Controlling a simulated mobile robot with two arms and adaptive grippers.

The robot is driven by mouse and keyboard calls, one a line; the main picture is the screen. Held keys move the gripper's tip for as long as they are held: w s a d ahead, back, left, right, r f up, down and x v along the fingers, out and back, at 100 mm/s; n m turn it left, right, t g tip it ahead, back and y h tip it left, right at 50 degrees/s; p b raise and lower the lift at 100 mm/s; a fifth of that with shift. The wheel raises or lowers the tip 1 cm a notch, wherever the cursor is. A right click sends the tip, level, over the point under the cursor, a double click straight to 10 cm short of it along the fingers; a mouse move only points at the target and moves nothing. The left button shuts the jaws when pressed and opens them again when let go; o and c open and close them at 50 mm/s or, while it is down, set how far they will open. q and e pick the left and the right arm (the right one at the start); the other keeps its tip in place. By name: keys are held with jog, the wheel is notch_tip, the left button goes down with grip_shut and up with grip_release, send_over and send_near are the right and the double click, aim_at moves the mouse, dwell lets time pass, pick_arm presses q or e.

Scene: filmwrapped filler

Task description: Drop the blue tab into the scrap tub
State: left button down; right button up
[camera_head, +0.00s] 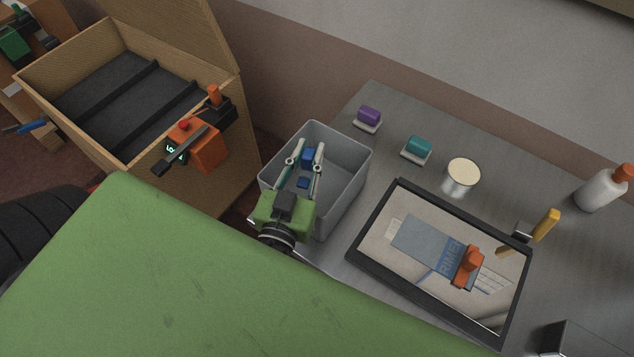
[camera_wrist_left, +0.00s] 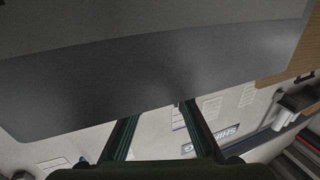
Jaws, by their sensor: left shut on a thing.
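The scrap tub appears to be the grey open box (camera_head: 350,185) at the table's left edge. My left gripper (camera_head: 305,152), with a green body and pale fingers, reaches over the tub from the front. It is shut on the blue tab (camera_head: 308,158), which shows between its fingertips, over the tub's opening. A second small blue patch (camera_head: 303,182) shows lower between the fingers; I cannot tell whether it is a separate piece. In the left wrist view, the dark fingers (camera_wrist_left: 158,110) show below a large grey surface, and the tab is not visible. My right gripper is not in view.
A purple block (camera_head: 369,115) and a teal block (camera_head: 419,146) sit on pale pads. Nearby stand a cream-topped can (camera_head: 461,177), a black-framed tray (camera_head: 381,267) and a white bottle (camera_head: 601,190). An orange device (camera_head: 205,150) is at the wooden crate's (camera_head: 70,142) near right corner.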

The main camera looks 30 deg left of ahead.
pick_arm(q)
jog(key=shift+f, duration=0.1)
jog(key=c, duration=1.8)
grip_release()
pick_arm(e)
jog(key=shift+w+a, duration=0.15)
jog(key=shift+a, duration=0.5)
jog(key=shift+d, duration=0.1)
pick_arm(q)
jog(key=shift+s, duration=0.1)
jog(key=s, duration=0.4)
jog(key=s+d, duration=0.1)
jog(key=s, duration=0.2)
jog(key=s+d, duration=0.1)
jog(key=s, duration=0.3)
jog(key=shift+s+d, duration=0.1)
jog(key=shift+s, duration=0.25)
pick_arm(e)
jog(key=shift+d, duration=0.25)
